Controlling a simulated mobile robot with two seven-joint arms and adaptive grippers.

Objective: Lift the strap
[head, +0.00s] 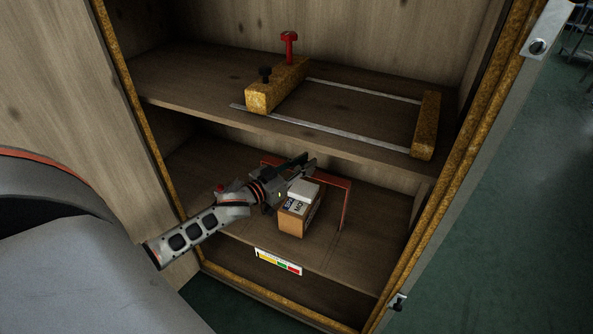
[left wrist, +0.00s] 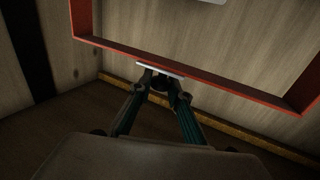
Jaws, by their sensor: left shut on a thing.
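The strap (head: 325,178) is a red band standing like an arch on the lower shelf of the cabinet, around a small box. It also shows in the left wrist view as a red band (left wrist: 235,88). My left gripper (head: 301,163) comes in from the left and reaches the top bar of the strap. In the left wrist view its fingertips (left wrist: 161,80) are shut at a thin pale strip (left wrist: 160,69) by the middle of the red bar. The gripper hides part of the strap. My right gripper is not in view.
An orange-brown box with a white top (head: 299,210) stands just below my gripper. The upper shelf (head: 195,85) holds a wooden clamp frame (head: 427,125) with metal rods and a red knob (head: 289,45). A coloured label (head: 278,262) sits on the lower shelf's front edge.

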